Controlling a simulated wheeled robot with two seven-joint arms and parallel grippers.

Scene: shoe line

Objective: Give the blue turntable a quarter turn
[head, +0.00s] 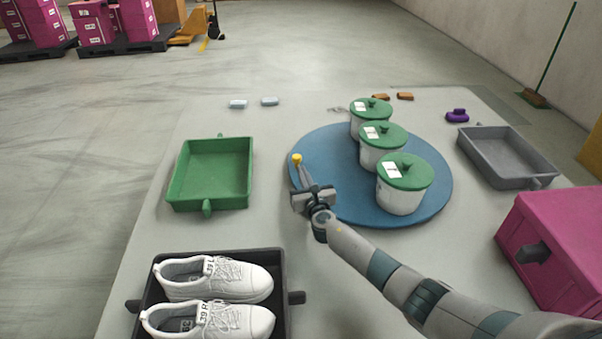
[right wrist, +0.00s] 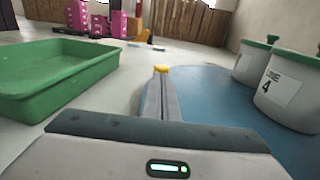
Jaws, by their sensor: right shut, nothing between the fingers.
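The blue turntable (head: 335,150) lies flat on the table, right of centre in the head view. Three white pots with green lids stand on it in a row: a far one (head: 368,124), a middle one (head: 378,156) and a near one (head: 401,198). A yellow peg (head: 297,158) shows at the turntable's left edge, and also in the right wrist view (right wrist: 161,69). My right gripper (head: 302,172) is shut and empty, its fingertips at the yellow peg; I cannot tell whether they touch. The turntable also shows in the right wrist view (right wrist: 215,98). My left gripper is out of view.
A green tray (head: 207,205) stands left of the turntable. A dark tray (head: 283,318) with white shoes (head: 215,278) is at the front. A grey tray (head: 505,180) and magenta box (head: 540,275) stand at the right. Small blue, brown and purple items lie along the back.

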